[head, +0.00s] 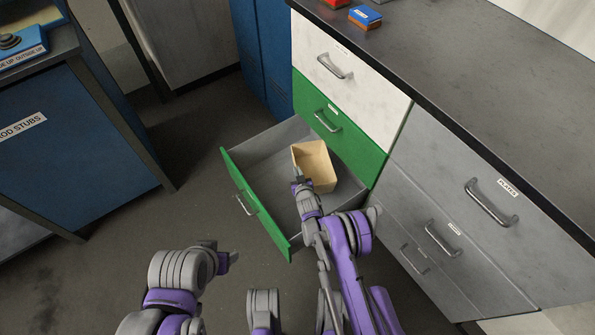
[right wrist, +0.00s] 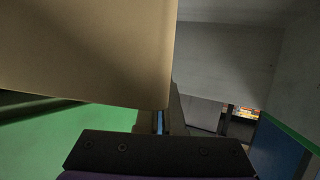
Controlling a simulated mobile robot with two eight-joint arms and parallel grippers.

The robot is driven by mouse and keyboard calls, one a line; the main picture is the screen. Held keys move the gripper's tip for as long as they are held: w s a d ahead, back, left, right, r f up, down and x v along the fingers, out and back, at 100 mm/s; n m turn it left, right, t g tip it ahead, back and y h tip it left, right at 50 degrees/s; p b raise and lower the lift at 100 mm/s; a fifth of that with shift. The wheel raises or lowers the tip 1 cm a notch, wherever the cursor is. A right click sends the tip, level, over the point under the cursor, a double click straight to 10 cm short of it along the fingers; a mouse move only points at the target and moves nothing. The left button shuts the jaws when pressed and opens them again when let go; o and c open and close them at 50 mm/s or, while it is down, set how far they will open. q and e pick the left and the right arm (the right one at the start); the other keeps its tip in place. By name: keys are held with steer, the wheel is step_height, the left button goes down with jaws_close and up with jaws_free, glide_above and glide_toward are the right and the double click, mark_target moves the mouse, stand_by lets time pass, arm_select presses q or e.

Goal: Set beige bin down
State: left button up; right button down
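The beige bin (head: 317,165) is an open-topped box inside the outline of the open green-fronted drawer (head: 262,160), towards its back right. My right gripper (head: 297,180) is at the bin's near left rim and appears shut on its wall. In the right wrist view the bin (right wrist: 85,50) fills the upper left, close against the fingers, and the fingertips are partly hidden. I cannot tell whether the bin's base touches the drawer floor. My left gripper (head: 230,260) is low, left of the drawer front, apart from the bin; its fingers are too small to read.
A grey counter (head: 450,70) with a blue and orange box (head: 365,17) runs along the right above closed drawers. A blue cabinet (head: 75,140) stands at left. Bare floor (head: 190,140) lies between it and the open drawer.

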steer(key=shift+f, duration=0.15)
steer(key=c, duration=1)
jaws_free()
steer(key=shift+c, duration=0.2)
